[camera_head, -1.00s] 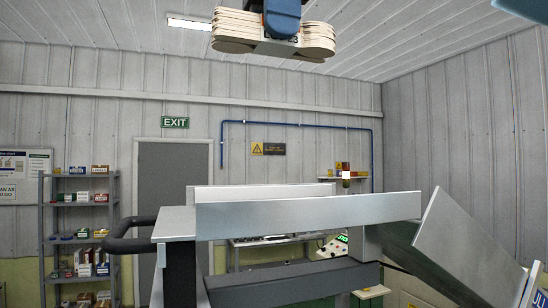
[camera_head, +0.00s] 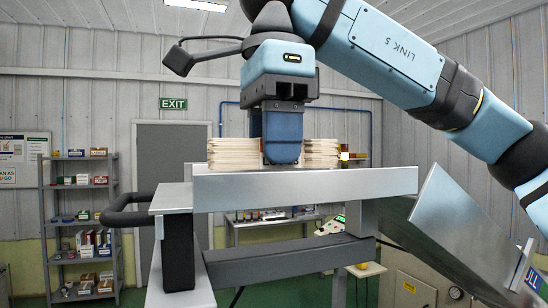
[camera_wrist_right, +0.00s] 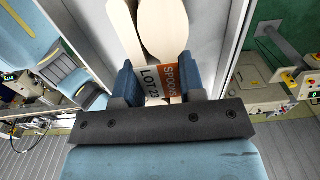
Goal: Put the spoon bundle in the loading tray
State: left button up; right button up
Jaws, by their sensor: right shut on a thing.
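The spoon bundle (camera_head: 235,154) is a stack of pale wooden spoons. My right gripper (camera_head: 282,150) comes down on it from above and is shut across its middle. In the right wrist view the bundle (camera_wrist_right: 150,28) shows with an orange and white band reading "SPOONS LOT", between the blue fingers of the gripper (camera_wrist_right: 160,85). The loading tray (camera_head: 305,186) is a metal trough with a raised front wall. The bundle is at the height of this wall's top, and its lower part is hidden behind the wall, so I cannot tell whether it touches the tray floor. My left gripper is not in view.
A slanted metal plate (camera_head: 465,235) rises at the right end of the tray. A black handle bar (camera_head: 125,210) sticks out at the left. A shelf (camera_head: 80,225) with small boxes stands at the back left.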

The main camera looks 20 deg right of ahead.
jog(key=shift+d+f, duration=0.1)
jog(key=shift+f, duration=0.85)
jog(key=shift+f, duration=0.1)
jog(key=o, duration=0.9)
jog(key=shift+o, duration=0.2)
notch_tip(320, 180, up, 11)
jog(key=shift+s+r, duration=0.1)
jog(key=shift+r, duration=0.55)
